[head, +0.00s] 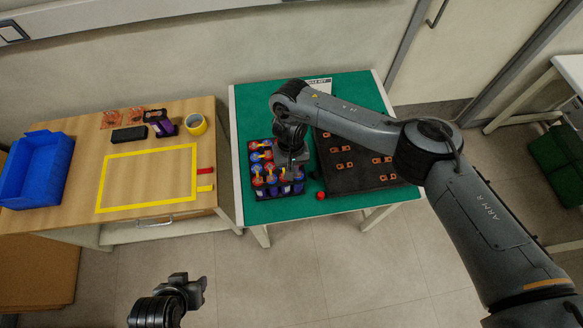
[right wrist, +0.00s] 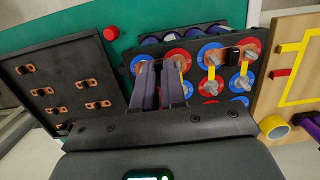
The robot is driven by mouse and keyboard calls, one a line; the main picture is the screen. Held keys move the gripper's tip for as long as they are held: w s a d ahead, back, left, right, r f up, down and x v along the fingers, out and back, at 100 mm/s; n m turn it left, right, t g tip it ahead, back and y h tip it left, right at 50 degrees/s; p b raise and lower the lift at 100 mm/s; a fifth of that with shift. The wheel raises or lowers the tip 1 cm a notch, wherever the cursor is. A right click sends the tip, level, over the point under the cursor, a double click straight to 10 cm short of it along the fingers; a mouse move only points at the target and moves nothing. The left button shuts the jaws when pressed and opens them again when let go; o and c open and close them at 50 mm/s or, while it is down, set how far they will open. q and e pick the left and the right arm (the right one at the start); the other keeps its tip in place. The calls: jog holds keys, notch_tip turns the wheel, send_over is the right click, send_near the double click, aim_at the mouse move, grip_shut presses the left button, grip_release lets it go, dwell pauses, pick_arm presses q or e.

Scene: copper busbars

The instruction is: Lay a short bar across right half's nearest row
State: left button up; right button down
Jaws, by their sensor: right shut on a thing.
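The battery module (head: 277,171) is a dark tray of red and blue ringed terminals on the green table; it also shows in the right wrist view (right wrist: 215,98). My right gripper (head: 291,160) is over its right part, pointing down. In the right wrist view its fingers (right wrist: 170,68) are shut, with the tips by a blue and a red terminal at the top left. A copper-coloured bit of a short bar (right wrist: 181,63) shows at the tips; most of it is hidden, and contact with the terminals cannot be told. My left gripper (head: 196,287) hangs over the floor, apart from everything.
A black board (head: 355,175) with several copper bars lies right of the module. A red knob (head: 320,195) stands between them near the front edge. Bars lie on other terminals (right wrist: 232,54). A wooden table (head: 120,180) with a blue bin (head: 35,170) and tape roll (head: 196,124) is left.

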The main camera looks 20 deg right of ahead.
jog(key=shift+f+p, duration=0.15)
jog(key=shift+p, duration=0.15)
jog(key=shift+f, duration=0.1)
jog(key=c, duration=1.1)
grip_release()
jog(key=shift+c, duration=0.2)
jog(key=shift+a+r+p, duration=0.1)
jog(key=shift+r+p, duration=0.6)
jog(key=shift+p, duration=0.05)
notch_tip(320, 180, up, 3)
jog(key=p, duration=0.3)
jog(key=shift+r+p, duration=0.55)
jog(key=shift+p, duration=0.45)
jog(key=shift+r+p, duration=0.35)
jog(key=shift+p, duration=0.1)
jog(key=shift+f, duration=0.1)
